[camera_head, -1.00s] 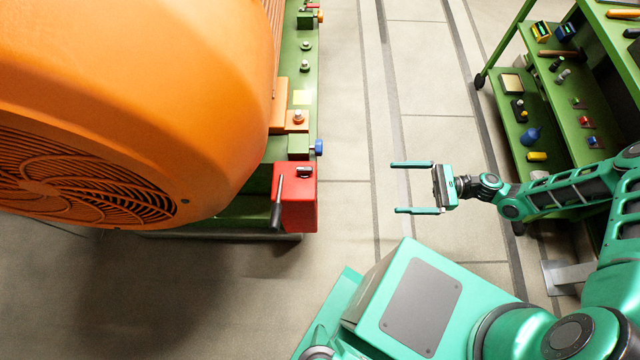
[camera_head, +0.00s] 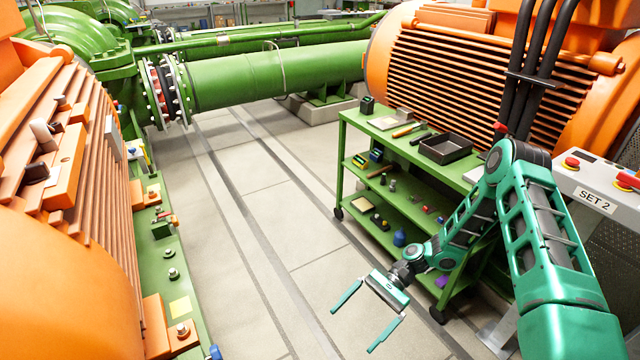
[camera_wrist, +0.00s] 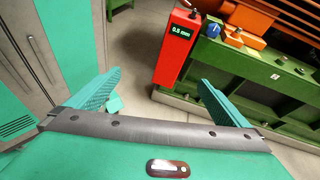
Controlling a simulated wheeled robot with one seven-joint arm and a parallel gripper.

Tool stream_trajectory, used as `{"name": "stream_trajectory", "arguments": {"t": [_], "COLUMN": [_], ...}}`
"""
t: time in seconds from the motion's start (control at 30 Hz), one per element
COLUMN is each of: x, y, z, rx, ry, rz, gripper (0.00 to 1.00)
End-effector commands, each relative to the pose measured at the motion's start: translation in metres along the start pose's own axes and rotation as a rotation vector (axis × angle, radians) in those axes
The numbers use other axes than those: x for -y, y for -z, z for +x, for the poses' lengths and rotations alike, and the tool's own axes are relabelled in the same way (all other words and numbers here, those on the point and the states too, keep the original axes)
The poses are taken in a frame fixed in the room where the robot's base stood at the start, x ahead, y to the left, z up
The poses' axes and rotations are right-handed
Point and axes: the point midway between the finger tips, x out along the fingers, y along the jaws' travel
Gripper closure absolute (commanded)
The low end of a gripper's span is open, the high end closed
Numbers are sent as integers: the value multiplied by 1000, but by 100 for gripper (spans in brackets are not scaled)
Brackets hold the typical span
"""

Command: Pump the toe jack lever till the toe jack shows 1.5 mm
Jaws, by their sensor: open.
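The red toe jack (camera_wrist: 172,60) stands upright at the top middle of the wrist view, beside the green base frame. Its small display (camera_wrist: 180,32) reads 0.5 mm in green. The lever cannot be clearly made out in the wrist view, and the toe jack is outside the head view. My gripper (camera_head: 351,331) is open and empty above the floor, at the lower middle of the head view. In the wrist view my gripper (camera_wrist: 160,78) has its fingers wide apart, with the jack beyond them and apart from them.
A green tool cart (camera_head: 345,175) with tools and a dark tray (camera_head: 445,148) stands behind my arm. The orange motor on its green base (camera_head: 160,250) runs along the left. A "SET 2" panel (camera_head: 598,200) is at the right. Bare floor (camera_head: 260,220) lies between.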

Motion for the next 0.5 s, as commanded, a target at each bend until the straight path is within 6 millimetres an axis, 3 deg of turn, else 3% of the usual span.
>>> {"name": "stream_trajectory", "arguments": {"t": [0.1,0.5], "x": [-8,-46], "y": [-12,-65], "z": [-34,-136], "rx": [-98,-397], "ry": [-41,-159], "rz": [-31,-108], "gripper": [0,0]}}
